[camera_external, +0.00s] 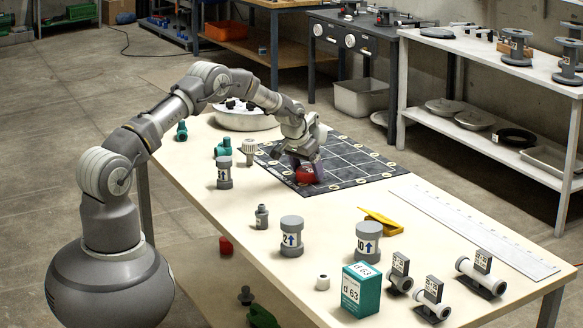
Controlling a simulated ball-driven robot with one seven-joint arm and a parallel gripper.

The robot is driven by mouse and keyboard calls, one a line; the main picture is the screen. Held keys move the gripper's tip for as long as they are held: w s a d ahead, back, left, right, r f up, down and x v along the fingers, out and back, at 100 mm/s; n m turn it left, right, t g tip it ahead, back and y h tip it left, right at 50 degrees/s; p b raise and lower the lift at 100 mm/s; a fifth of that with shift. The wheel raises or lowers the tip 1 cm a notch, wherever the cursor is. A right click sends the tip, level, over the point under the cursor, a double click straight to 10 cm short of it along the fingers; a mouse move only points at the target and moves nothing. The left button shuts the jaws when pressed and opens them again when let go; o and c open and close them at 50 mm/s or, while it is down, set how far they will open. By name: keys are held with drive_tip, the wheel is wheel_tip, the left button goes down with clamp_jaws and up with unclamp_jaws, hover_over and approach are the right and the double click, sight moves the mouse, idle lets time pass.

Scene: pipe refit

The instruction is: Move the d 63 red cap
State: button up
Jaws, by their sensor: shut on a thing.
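The red cap (306,175) is at the near-left part of the dark gridded mat (349,161) on the table. My gripper (303,167) points down over the cap and is shut on it. The fingers partly cover the cap. I cannot tell whether the cap touches the mat or hangs just above it. A green box (361,292) marked "d 63" stands at the table's front edge.
Grey fittings marked 2 (292,238) and 10 (368,243) stand upright near the front. Another upright grey fitting (224,172) is left of the mat. A white basin (245,117) is behind. A long ruler (480,230) lies at right. Most mat squares are clear.

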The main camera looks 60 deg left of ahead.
drive_tip(key=d, duration=2)
drive_tip(key=o, duration=1)
drive_tip(key=shift+c, duration=0.2)
drive_tip(key=p+v, duration=0.3)
drive_tip(key=v, duration=0.4)
drive_tip(key=shift+r, duration=0.35)
drive_tip(key=shift+s, duration=0.1)
